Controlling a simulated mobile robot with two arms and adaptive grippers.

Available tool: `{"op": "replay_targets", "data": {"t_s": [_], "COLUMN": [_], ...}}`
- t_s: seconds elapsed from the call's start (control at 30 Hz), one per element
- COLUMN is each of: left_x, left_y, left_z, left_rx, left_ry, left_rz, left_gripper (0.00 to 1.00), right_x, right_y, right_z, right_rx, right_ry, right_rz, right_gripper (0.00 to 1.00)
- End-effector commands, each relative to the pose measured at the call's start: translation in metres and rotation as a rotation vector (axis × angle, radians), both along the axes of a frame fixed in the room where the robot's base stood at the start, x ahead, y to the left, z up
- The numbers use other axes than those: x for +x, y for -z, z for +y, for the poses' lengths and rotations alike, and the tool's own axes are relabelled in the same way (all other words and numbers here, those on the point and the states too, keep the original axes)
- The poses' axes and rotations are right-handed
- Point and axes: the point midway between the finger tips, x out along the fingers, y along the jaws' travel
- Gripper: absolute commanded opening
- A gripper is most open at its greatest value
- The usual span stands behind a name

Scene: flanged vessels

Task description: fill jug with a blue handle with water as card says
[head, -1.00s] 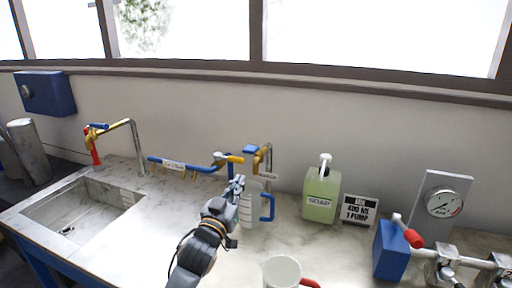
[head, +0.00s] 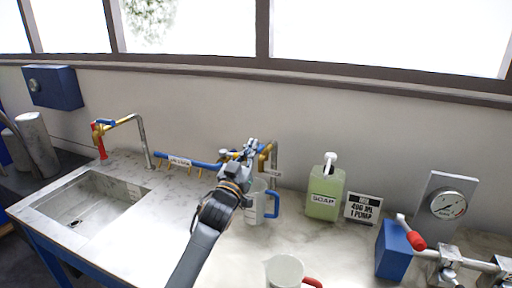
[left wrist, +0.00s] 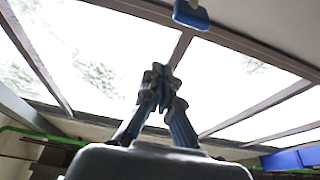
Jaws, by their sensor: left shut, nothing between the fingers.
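The clear jug with a blue handle (head: 254,206) stands upright on the counter below a small tap (head: 274,158) on the wall side. I cannot tell its water level. My left gripper (head: 250,147) is shut and empty, raised above the jug in front of the tap's upper part, which it partly hides. In the left wrist view the closed fingers (left wrist: 160,78) point up toward a blue handle (left wrist: 190,14), apart from it in the picture. The card (head: 362,208) reads 400 ML, 1 PUMP. The soap bottle (head: 325,192) with a white pump stands beside it. My right gripper is not in view.
A white jug with a red handle (head: 284,272) stands at the front. A sink (head: 90,203) with another tap (head: 143,138) is at the left. A gauge (head: 447,205) and a blue block (head: 393,250) are at the right.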

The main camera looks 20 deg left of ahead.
Motion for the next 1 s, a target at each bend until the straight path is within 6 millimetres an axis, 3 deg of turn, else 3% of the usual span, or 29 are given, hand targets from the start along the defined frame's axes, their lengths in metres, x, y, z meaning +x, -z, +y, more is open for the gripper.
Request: {"op": "replay_targets", "data": {"t_s": [0.2, 0.3, 0.5, 1.0], "left_x": [0.038, 0.037, 0.036, 0.036], "left_y": [-0.017, 0.005, 0.024, 0.032], "left_z": [0.002, 0.002, 0.002, 0.002], "left_rx": [-0.002, -0.004, -0.002, -0.001], "left_ry": [0.001, 0.000, 0.000, 0.000], "left_rz": [0.001, 0.007, 0.003, -0.006], "left_gripper": [0.00, 0.00, 0.00, 0.00], "right_x": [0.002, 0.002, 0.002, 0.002], "right_y": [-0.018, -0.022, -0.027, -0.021], "right_z": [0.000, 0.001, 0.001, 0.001], "right_rx": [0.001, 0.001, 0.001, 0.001], "right_ry": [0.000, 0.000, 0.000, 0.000], "right_rz": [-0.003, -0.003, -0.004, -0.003], "right_gripper": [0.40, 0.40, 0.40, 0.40]}}
